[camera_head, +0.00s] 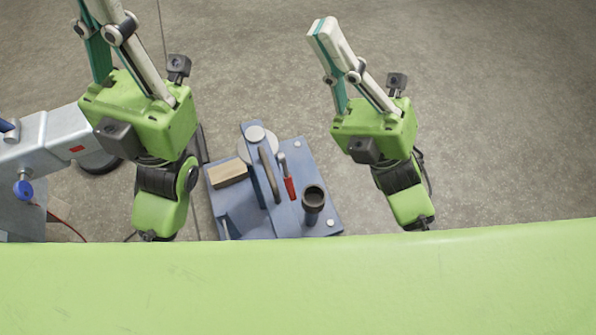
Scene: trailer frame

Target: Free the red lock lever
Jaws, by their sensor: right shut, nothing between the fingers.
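The red lock lever (290,188) has a red grip on a grey shaft. It stands on a blue metal frame (318,170) in the middle of the camera_head view, just right of a dark curved handle (268,175). My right gripper (322,26) is shut and empty. It points up and left in the picture, away from the lever and to its upper right. My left gripper (108,12) is at the upper left, well away from the lever. Its fingertips are cut off by the top edge. What holds the lever at its base is too small to tell.
A tan block (227,174) lies on the left of the frame, and a dark round cup-like part (314,198) stands right of the lever. A grey metal structure with a blue knob (23,190) is at the far left. The concrete floor on the right is clear.

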